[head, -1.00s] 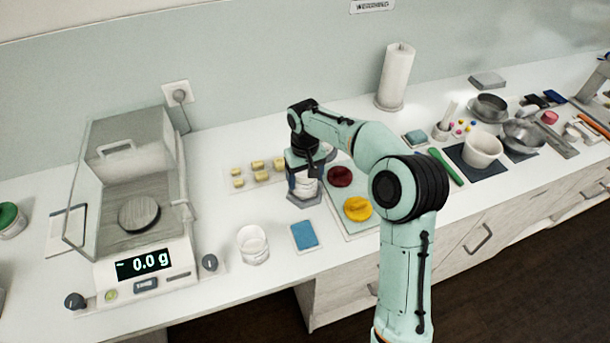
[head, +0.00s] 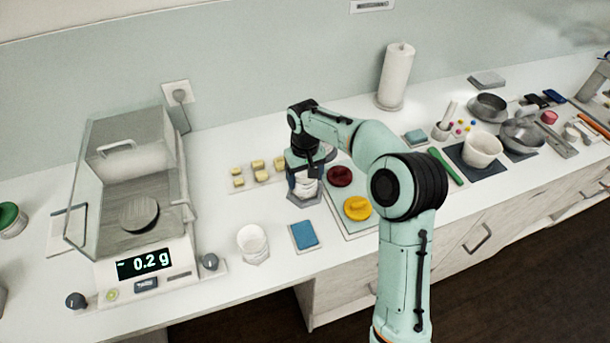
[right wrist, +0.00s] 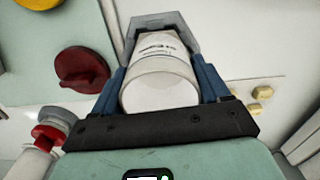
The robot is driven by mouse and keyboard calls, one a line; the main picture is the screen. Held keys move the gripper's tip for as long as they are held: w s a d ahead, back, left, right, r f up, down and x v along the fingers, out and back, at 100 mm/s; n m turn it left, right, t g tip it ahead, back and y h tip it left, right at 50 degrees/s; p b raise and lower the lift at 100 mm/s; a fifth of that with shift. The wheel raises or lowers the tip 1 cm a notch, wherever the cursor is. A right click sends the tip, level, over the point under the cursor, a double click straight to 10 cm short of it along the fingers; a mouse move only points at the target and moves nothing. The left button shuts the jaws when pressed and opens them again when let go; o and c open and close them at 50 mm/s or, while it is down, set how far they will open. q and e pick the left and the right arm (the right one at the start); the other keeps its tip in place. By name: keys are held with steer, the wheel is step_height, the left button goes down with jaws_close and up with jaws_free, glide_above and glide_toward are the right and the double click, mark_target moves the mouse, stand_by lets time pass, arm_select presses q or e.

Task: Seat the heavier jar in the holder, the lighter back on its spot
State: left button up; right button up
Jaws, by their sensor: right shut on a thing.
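My right gripper (head: 304,175) is shut on a white jar (head: 304,188) near the middle of the counter. The right wrist view shows the jar (right wrist: 160,80) between the blue fingers (right wrist: 162,92), its printed label facing up. A grey angular holder (right wrist: 160,22) surrounds the jar's far end; it also shows below the gripper in the head view (head: 305,200). I cannot tell whether the jar is fully down in it. A second whitish jar (head: 252,243) stands on the counter between the scale and a blue pad. My left gripper is out of view.
The scale (head: 140,255) at left has an empty-looking pan (head: 139,213) and reads 0.2 g. A blue pad (head: 304,235) lies in front of the holder. Red (head: 339,176) and yellow (head: 357,208) knobbed discs lie on a tray to the right; yellow blocks (head: 257,165) lie behind.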

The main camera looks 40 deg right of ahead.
steer(key=shift+f, duration=0.65)
stand_by(1.6)
steer(key=o, duration=1.2)
steer(key=shift+c, duration=0.2)
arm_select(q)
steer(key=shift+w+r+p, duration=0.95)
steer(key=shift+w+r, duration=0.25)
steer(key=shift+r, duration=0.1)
arm_select(e)
step_height(320, 180, up, 13)
steer(key=shift+r, duration=0.2)
